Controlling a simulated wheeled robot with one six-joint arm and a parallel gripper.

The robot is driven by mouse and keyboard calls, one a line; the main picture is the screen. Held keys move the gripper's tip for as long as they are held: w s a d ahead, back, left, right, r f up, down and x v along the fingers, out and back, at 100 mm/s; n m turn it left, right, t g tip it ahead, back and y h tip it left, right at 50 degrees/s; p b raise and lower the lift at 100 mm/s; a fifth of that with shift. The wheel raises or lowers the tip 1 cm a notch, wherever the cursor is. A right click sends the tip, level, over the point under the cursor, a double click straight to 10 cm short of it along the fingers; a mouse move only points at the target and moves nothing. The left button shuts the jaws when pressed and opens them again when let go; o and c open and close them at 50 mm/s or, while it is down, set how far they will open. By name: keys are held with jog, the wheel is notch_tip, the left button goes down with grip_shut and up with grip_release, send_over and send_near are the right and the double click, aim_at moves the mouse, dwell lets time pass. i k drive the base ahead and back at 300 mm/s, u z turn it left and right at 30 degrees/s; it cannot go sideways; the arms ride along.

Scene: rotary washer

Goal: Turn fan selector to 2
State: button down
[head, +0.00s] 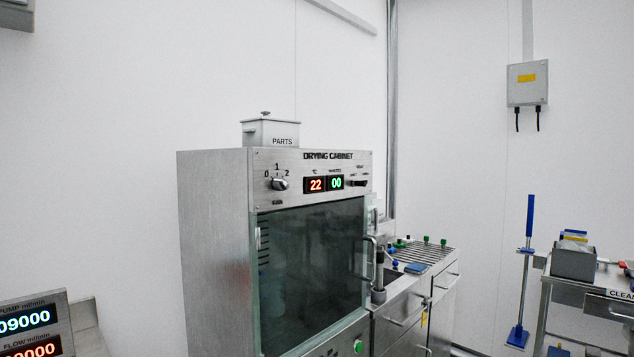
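The fan selector (279,184) is a small round knob on the upper left of the drying cabinet's front panel, in the head view. The marks 0, 1 and 2 stand around it, with 0 at its left, 1 above and 2 at its right. The knob is too small here to tell which mark it points at. The drying cabinet (215,245) is a steel box with a dark glass door (310,265), which looks closed. My gripper is not in view.
A red display (316,184) reads 22 and a green display (336,183) reads 00. A PARTS box (270,132) stands on the cabinet. A steel counter (440,262) with small coloured items adjoins it at the right. A pump display (25,322) is at the lower left.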

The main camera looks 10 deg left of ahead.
aim_at(279, 184)
jog(key=z, duration=0.55)
jog(key=k, duration=1.3)
jog(key=u, duration=0.05)
jog(key=i, duration=0.5)
jog(key=u, duration=0.95)
jog(key=i, duration=0.8)
jog(key=u, duration=0.1)
